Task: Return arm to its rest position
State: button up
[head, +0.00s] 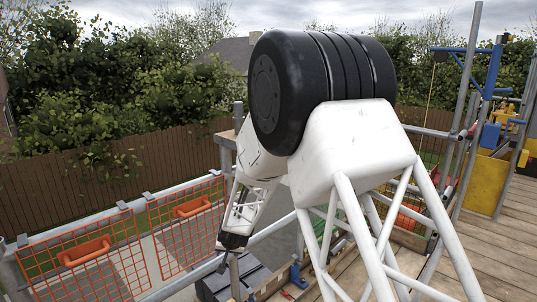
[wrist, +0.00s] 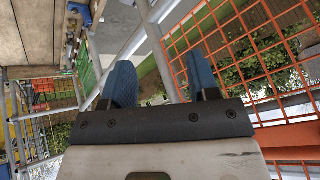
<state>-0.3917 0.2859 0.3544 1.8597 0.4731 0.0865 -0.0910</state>
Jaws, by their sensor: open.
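My gripper (wrist: 161,78) shows in the wrist view with its two blue fingers apart and nothing between them. Beyond the fingers are a pale paved strip, metal rails and orange mesh. In the head view my white arm is folded, with its large black joint high in the middle. Its dark wrist end (head: 234,240) hangs low at left of centre, near the guard rail; the fingers cannot be made out there. A dark stack (head: 228,284), perhaps roof tiles, lies below the wrist end, partly hidden.
Orange mesh guards (head: 90,262) hang along the metal rail at the left. The plank deck (head: 497,250) is open at the right. A blue hoist frame (head: 490,75) and a yellow panel (head: 485,185) stand at far right. A brown fence (head: 100,190) runs behind.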

jog(key=s+d+r+g, duration=0.1)
jog(key=s+d+r, duration=1.8)
jog(key=r, duration=0.2)
jog(key=s+d+r+h, duration=0.1)
jog(key=s+d, duration=0.3)
jog(key=s, duration=0.5)
jog(key=s+d+r+g+h, duration=0.1)
jog(key=s+d+r, duration=0.2)
jog(key=s, duration=0.7)
jog(key=s+d+r+g+h, duration=0.1)
jog(key=s+d+r, duration=0.1)
jog(key=s+d, duration=0.5)
jog(key=shift+s+d, duration=0.15)
jog(key=shift+s, duration=1.45)
